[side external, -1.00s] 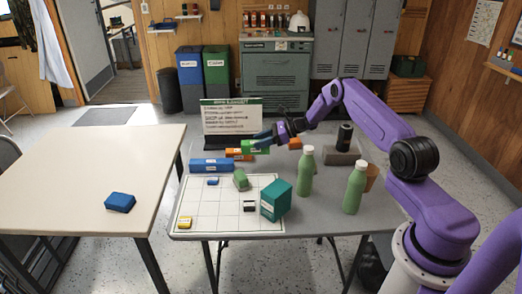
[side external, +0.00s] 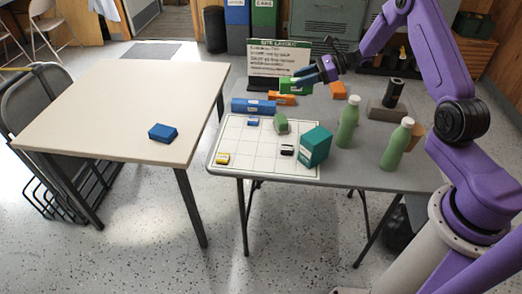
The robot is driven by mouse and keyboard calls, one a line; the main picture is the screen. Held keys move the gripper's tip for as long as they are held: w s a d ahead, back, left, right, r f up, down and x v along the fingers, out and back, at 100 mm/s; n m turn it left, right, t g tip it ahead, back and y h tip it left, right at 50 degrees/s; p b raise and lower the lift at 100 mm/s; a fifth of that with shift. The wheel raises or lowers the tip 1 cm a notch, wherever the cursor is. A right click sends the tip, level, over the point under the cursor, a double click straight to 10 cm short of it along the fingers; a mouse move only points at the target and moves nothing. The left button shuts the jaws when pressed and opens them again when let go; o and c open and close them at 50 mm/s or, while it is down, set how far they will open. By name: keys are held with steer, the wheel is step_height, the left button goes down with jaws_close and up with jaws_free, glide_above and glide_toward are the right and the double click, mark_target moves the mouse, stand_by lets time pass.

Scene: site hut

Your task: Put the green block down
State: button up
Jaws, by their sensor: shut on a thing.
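A bright green block (side external: 294,85) with a pale label is at the far side of the grey table, in front of the sign board. My gripper (side external: 311,79) reaches in from the right and is shut on the block's right end. The block appears just above and behind an orange block (side external: 281,98). I cannot tell whether its underside touches anything. A duller green block (side external: 281,124) sits apart on the white grid mat (side external: 239,146).
A long blue block (side external: 253,106) lies left of the orange one. Another orange block (side external: 338,90) is right of my gripper. A teal box (side external: 315,147), two green bottles (side external: 348,122) and a dark cylinder (side external: 393,93) stand nearby. Several mat squares are clear.

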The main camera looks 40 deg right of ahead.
steer(key=s+a+n+g+y, duration=0.2)
steer(key=s+a+n+g, duration=0.1)
steer(key=s+a, duration=1.2)
steer(key=w+f, duration=1.3)
steer(key=shift+w+a+f, duration=0.3)
steer(key=shift+w+f, duration=0.15)
steer(key=shift+f, duration=1.5)
steer(key=o, duration=1.1)
steer(key=shift+f, duration=0.15)
steer(key=shift+o, duration=0.2)
